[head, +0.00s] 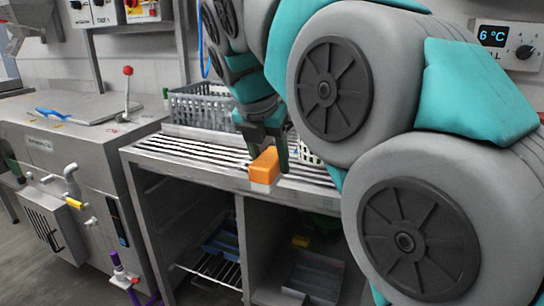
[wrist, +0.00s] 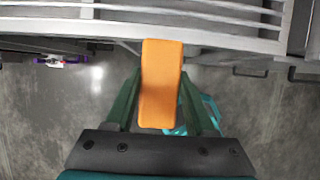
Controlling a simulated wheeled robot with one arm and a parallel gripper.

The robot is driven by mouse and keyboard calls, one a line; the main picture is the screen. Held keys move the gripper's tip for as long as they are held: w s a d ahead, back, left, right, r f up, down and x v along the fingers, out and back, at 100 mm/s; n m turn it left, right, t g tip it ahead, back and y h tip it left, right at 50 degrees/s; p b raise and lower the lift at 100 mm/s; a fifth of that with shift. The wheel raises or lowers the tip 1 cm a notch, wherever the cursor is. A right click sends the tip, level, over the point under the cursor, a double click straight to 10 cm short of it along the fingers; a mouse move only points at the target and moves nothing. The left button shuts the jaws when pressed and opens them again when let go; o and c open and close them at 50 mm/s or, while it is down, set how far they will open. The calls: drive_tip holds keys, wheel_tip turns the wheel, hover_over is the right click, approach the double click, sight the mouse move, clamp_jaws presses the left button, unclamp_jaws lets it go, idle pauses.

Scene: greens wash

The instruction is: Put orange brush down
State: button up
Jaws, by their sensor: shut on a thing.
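The orange brush (head: 264,167) is an orange block with a pale lower edge in the head view. My gripper (head: 267,142) is shut on it and holds it at the front edge of the slatted metal rack. In the wrist view the brush (wrist: 161,85) sits between the two dark green fingers of my gripper (wrist: 160,100), its far end overlapping the rack's front edge. I cannot tell whether the brush touches the rack. The bristles are mostly hidden.
The slatted rack (head: 190,148) has bare room left of my gripper. A grey crate (head: 205,104) stands at its back, and a pale basket (head: 309,155) is partly hidden by my arm. A metal washing machine (head: 70,150) stands at left, with a blue tool (head: 52,113) on top.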

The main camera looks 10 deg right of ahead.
drive_tip(key=w+d, duration=0.1)
drive_tip(key=w, duration=0.4)
drive_tip(key=w+f+p, duration=0.1)
drive_tip(key=w, duration=0.3)
drive_tip(key=w+d, duration=0.1)
drive_tip(key=w, duration=0.4)
drive_tip(key=shift+w+d+f, duration=0.15)
drive_tip(key=shift+w+d, duration=0.15)
drive_tip(key=shift+w, duration=0.05)
drive_tip(key=shift+w+f, duration=0.15)
drive_tip(key=shift+w, duration=0.05)
drive_tip(key=shift+f, duration=1.7)
drive_tip(key=shift+f, duration=0.1)
drive_tip(key=o, duration=1.2)
